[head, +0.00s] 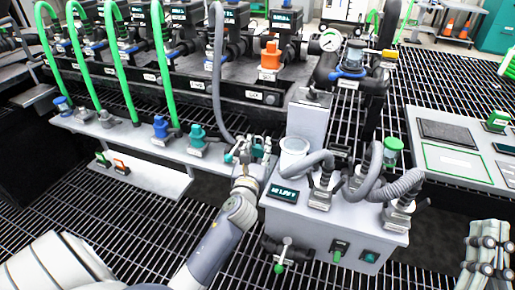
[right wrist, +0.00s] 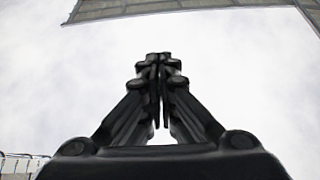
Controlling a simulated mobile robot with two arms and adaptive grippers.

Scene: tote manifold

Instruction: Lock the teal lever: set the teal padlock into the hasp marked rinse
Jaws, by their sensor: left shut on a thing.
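My left gripper (head: 252,152) is shut on a small teal thing (head: 229,157), which looks like the teal padlock. It is mostly covered by the fingers. It is at the right end of the grey ledge, beside the white cup on the grey box. My right gripper (head: 486,252) is at the lower right of the head view. In the right wrist view its fingertips (right wrist: 159,62) meet with nothing between them. I cannot make out the rinse mark, its hasp or the teal lever for certain; the small labels are too small to read.
The grey box (head: 340,225) carries a white cup (head: 294,152) and thick grey hoses (head: 362,190). A blue fitting (head: 160,127) and a teal fitting (head: 196,133) stand on the ledge. A green tag (head: 103,158) and an orange one (head: 121,166) are on the lower shelf.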

